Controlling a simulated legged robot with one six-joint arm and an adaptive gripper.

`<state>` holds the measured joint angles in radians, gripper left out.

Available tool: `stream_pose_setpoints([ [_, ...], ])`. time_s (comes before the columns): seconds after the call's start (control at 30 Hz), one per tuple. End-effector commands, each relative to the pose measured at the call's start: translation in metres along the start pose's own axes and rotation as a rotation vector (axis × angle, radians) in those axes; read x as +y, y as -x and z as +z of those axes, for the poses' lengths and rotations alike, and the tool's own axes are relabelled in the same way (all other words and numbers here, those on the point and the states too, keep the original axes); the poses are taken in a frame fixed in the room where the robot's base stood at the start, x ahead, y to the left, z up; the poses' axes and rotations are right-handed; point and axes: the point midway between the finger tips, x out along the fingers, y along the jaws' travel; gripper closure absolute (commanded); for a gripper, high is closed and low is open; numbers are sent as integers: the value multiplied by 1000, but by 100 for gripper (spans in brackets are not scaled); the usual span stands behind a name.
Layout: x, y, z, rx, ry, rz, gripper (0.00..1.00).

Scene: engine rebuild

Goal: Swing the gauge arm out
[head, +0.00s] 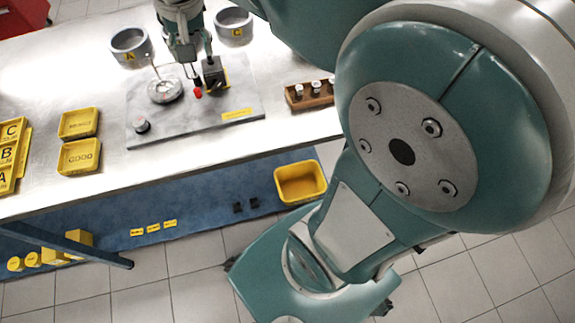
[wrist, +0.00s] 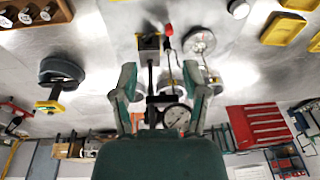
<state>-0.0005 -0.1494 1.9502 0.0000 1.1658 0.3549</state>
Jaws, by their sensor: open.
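The gauge stand has a dark block base (head: 214,76) on the grey plate (head: 165,124). In the wrist view this block (wrist: 149,44) carries a dark post that runs between my fingers. A round white dial (wrist: 176,116) shows between the fingers, close to the palm. A red knob (head: 197,93) sits left of the block; in the wrist view the red knob (wrist: 168,30) ends a thin rod. My gripper (wrist: 160,76) is open, with one finger on each side of the post and dial. I cannot tell whether either finger touches them. In the head view my gripper (head: 194,68) hides most of the gauge.
A round metal part (head: 164,89) stands on the plate, left of the stand. Rings marked A (head: 130,45) and C (head: 234,25) stand behind. Yellow trays (head: 79,156) are left, a wooden rack (head: 309,95) right. A yellow bin (head: 300,183) is below the table.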

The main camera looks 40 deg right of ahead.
Motion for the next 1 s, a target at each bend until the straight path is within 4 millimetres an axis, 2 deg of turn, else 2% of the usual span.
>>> stream_pose_setpoints([
  [0.5, 23, 10, 61, 131, 149, -38, 42],
  [1.0, 43, 1, 116, 256, 287, -54, 42],
])
